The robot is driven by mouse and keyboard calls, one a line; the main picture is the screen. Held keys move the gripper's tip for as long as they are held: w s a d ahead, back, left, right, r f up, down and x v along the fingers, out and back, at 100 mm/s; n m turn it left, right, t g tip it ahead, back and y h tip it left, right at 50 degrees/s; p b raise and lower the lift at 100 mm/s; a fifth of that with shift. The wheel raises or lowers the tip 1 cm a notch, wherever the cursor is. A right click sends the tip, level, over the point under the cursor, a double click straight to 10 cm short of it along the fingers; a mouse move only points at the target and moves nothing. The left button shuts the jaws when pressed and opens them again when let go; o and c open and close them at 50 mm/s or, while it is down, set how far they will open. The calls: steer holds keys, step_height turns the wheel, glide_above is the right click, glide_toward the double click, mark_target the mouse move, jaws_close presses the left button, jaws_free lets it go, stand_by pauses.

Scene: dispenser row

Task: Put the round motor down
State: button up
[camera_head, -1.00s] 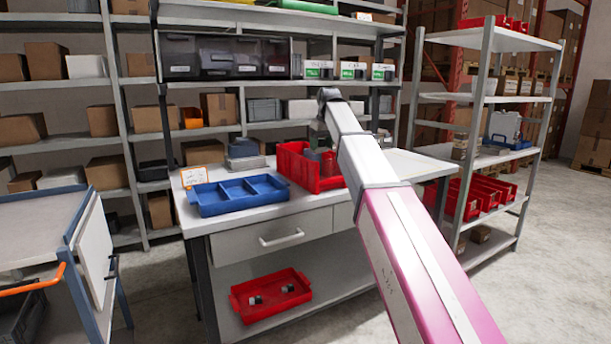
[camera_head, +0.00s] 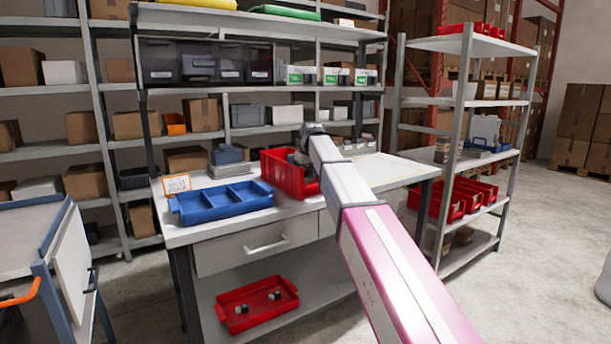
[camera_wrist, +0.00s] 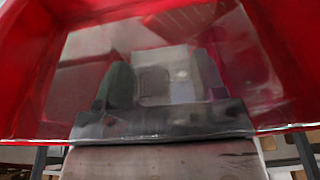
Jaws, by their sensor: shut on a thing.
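A red open bin (camera_head: 283,181) stands on the workbench, right of a blue divided tray (camera_head: 222,200). My gripper (camera_head: 300,158) is at this bin, low at its opening and partly hidden by the bin wall and my arm. In the wrist view the red bin walls (camera_wrist: 285,55) surround the jaws. Between them is a blurred grey thing (camera_wrist: 155,82), which I take as the round motor; its shape is not clear. My gripper is shut on it. I cannot tell whether it touches the bin floor.
The workbench top (camera_head: 375,172) is clear on the right. A red tray (camera_head: 256,302) with small parts lies on the lower shelf. Grey boxes (camera_head: 228,157) stand behind the blue tray. A cart (camera_head: 45,245) is at the left, a shelf rack (camera_head: 460,150) at the right.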

steer(key=shift+f, duration=0.6)
steer(key=o, duration=1.1)
steer(key=shift+c, duration=0.2)
steer(key=v, duration=1.3)
steer(key=shift+r, duration=0.15)
steer(key=shift+w, duration=0.15)
